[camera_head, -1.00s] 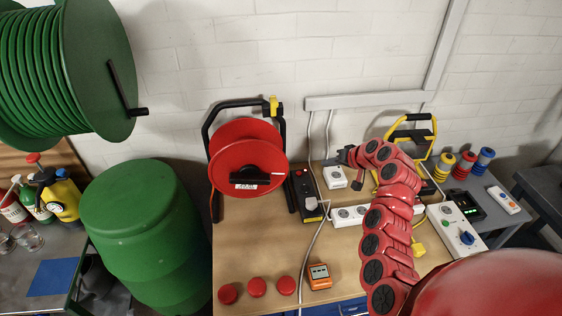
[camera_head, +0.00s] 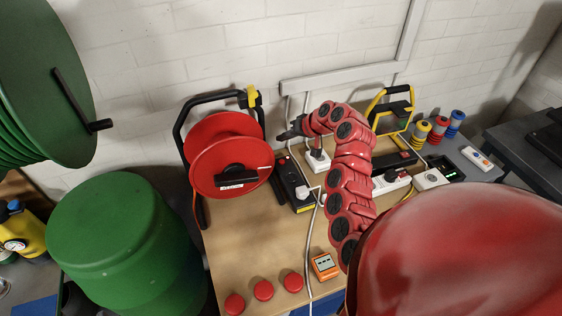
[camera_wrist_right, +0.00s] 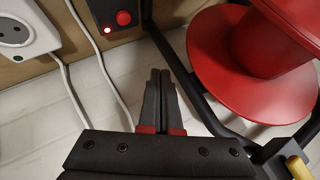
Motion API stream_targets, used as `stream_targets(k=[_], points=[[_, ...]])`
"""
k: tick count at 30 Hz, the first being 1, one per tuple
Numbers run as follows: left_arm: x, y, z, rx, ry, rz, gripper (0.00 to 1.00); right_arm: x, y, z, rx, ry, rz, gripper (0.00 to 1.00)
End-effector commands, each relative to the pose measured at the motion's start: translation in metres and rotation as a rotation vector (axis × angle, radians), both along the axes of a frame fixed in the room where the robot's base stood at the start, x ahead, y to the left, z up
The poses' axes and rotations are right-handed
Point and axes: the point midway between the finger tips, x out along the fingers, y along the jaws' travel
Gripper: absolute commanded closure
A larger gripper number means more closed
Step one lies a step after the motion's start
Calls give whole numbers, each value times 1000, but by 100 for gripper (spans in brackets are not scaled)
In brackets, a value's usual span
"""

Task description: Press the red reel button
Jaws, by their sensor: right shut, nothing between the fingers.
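The red cable reel (camera_head: 215,160) stands upright in its black frame at the back left of the workbench; part of it shows in the right wrist view (camera_wrist_right: 205,55). Beside it lies a black power strip (camera_head: 298,190). In the wrist view the strip's end carries a round red button (camera_wrist_right: 123,17) and a small lit lamp. My right gripper (camera_head: 284,134) is shut and empty, just behind the strip's far end. In the wrist view its closed fingertips (camera_wrist_right: 160,76) are apart from the button, which lies up and left of them. My left gripper is out of view.
White sockets (camera_head: 318,160) with cables sit right of the strip. A yellow-black frame (camera_head: 395,105) stands further right. Three red caps (camera_head: 263,290) and an orange meter (camera_head: 324,266) lie at the front. A green drum (camera_head: 120,240) stands left of the bench.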

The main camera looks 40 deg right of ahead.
Motion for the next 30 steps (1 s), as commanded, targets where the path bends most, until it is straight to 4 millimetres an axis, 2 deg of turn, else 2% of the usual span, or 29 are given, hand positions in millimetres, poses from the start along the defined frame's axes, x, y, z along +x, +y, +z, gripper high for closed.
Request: stream_targets(k=[8, 13, 18, 30], points=[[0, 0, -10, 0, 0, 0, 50, 0, 0, -31, 0, -1, -1, 100], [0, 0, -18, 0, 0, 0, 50, -1, 0, -57, 1, 3, 1, 100], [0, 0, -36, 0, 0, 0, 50, 0, -1, -79, -1, 1, -1, 100], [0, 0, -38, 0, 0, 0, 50, 0, 0, -82, -1, 0, -1, 100]])
